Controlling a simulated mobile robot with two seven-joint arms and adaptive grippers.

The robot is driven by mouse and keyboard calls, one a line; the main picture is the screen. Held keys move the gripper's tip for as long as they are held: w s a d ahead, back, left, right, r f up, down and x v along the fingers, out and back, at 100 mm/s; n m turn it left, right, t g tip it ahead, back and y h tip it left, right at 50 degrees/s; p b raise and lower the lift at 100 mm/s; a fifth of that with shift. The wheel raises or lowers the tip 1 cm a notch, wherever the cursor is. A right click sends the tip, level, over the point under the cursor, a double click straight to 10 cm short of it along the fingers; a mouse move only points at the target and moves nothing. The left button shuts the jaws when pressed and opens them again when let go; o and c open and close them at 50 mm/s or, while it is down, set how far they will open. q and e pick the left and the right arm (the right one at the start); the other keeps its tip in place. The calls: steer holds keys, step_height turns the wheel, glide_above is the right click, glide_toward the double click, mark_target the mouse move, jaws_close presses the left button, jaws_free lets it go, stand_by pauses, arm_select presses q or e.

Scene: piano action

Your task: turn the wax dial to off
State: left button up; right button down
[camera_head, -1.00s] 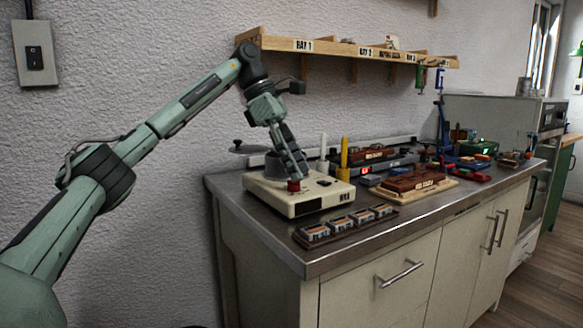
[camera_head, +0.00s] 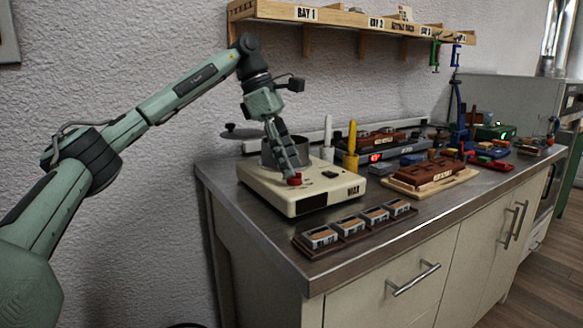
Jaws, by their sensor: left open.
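The wax unit (camera_head: 306,206) is a cream box labelled WAX on the left part of the steel counter. A grey pot (camera_head: 270,154) stands on its back part. A small red dial (camera_head: 294,181) sits on its top face, in front of the pot. My left gripper (camera_head: 290,174) points down right above the dial, open, with its fingertips at or very near it; I cannot tell whether they touch. The fingers partly hide the dial and the pot, and the dial's setting cannot be read. My right gripper is not in view.
A rack of small labelled blocks (camera_head: 352,228) lies in front of the wax unit. A yellow cylinder (camera_head: 352,139) and a brown block on a wooden board (camera_head: 432,176) stand to the right. A wooden shelf (camera_head: 338,18) hangs above.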

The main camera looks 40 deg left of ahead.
arm_select(q)
steer(key=shift+w+d+f, duration=0.1)
steer(key=shift+d+f, duration=0.15)
steer(key=shift+f, duration=0.45)
jaws_close()
